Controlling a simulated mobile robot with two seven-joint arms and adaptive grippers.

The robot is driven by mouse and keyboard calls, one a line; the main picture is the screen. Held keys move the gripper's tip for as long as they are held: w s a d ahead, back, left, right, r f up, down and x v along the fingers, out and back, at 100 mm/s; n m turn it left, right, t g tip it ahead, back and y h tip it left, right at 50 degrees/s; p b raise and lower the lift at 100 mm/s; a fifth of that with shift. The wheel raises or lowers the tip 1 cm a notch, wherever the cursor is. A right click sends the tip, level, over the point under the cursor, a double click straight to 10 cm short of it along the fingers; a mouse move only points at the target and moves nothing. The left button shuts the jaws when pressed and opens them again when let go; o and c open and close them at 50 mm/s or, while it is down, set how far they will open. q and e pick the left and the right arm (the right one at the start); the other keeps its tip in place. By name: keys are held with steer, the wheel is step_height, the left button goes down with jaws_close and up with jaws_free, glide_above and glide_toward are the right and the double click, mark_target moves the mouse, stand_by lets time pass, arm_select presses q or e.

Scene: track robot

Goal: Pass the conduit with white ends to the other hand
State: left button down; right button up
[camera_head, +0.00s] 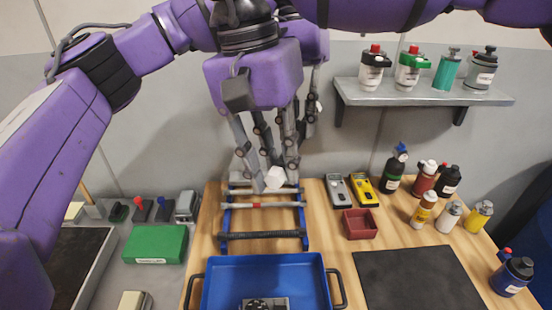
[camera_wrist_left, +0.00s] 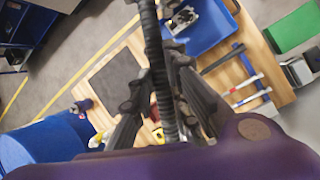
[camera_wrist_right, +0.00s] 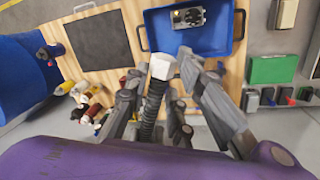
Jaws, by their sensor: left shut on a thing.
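The conduit is a dark ribbed tube with a white end (camera_head: 275,178), held upright or nearly so above the bench. In the right wrist view its white six-sided end (camera_wrist_right: 162,66) and ribbed body show between the fingers of my right gripper (camera_wrist_right: 160,72). That gripper (camera_head: 274,172) is around the conduit's lower end, its fingers apart with a small gap beside the tube. My left gripper (camera_wrist_left: 159,66) is shut on the conduit (camera_wrist_left: 152,30), whose ribbed body runs up out of the left wrist view. In the head view my left gripper is mostly hidden behind the right one.
Below is a wooden bench with a blue rack (camera_head: 226,215) holding other bars and a blue tray (camera_head: 215,270). A red bin (camera_head: 360,224), meters and several bottles stand to the right, near a black mat (camera_head: 415,280). A wall shelf (camera_head: 420,97) holds bottles. A green box (camera_head: 156,244) lies left.

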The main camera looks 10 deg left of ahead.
arm_select(q)
steer(key=c, duration=1.6)
jaws_free()
steer(key=shift+d, duration=0.1)
steer(key=v, duration=1.2)
